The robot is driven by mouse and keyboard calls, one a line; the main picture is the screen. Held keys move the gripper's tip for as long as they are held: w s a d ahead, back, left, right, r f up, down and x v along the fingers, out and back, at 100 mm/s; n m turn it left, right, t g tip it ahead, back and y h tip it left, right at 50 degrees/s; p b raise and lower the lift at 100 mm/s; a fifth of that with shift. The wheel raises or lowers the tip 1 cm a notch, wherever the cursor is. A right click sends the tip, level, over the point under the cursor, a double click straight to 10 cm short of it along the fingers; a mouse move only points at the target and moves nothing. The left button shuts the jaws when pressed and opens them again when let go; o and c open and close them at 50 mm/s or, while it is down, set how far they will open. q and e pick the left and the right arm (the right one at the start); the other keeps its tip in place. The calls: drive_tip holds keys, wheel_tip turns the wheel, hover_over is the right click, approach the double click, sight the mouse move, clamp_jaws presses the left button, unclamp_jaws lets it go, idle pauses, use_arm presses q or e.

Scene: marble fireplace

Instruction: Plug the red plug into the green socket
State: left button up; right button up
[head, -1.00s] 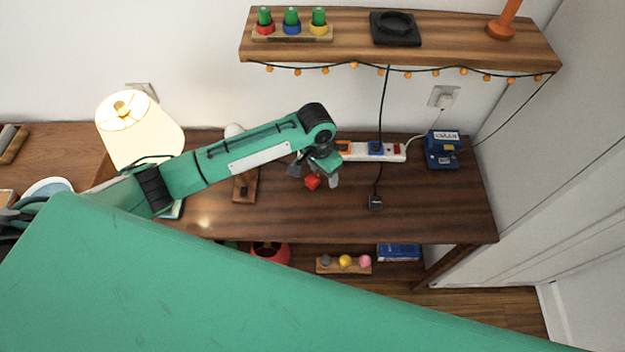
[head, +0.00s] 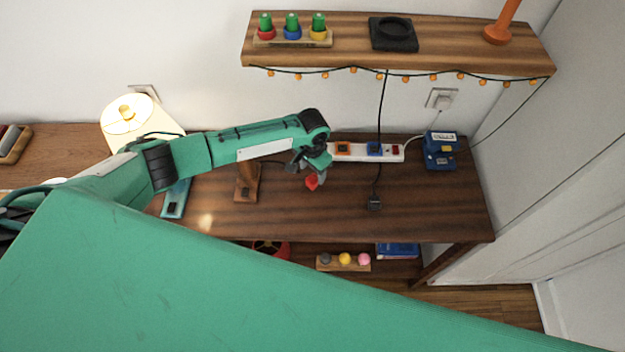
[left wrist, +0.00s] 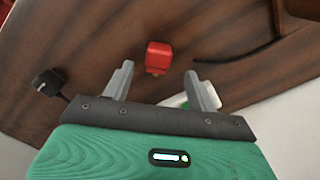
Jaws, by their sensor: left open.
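The red plug (head: 312,182) shows just below my left gripper (head: 309,168) in the head view. In the left wrist view the red plug (left wrist: 158,58) lies against the brown tabletop, beyond and between the fingertips. My left gripper (left wrist: 162,82) is open with nothing between its fingers. The white power strip (head: 400,153) lies along the back of the table, with orange and blue sockets and a red switch showing. Its left end is hidden by my arm. A green patch (left wrist: 185,104) beside white shows behind the right finger in the wrist view; I cannot tell if it is the green socket.
A black plug (head: 374,203) on a cord lies right of the gripper; it also shows in the wrist view (left wrist: 50,82). A blue device (head: 440,151) stands at the back right. A lamp (head: 128,115) stands left. The shelf (head: 350,50) overhangs the back. The right front tabletop is clear.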

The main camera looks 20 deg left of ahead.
sight(312, 178)
use_arm(q)
drive_tip(key=shift+f, duration=0.25)
wheel_tip(312, 178, down, 3)
drive_tip(key=shift+s+d+f+p, duration=0.1)
drive_tip(key=shift+s+p, duration=0.05)
drive_tip(key=shift+p, duration=0.75)
drive_tip(key=shift+f, duration=0.75)
drive_tip(key=c, duration=1.1)
drive_tip(key=shift+r, duration=0.1)
drive_tip(key=shift+c, duration=0.2)
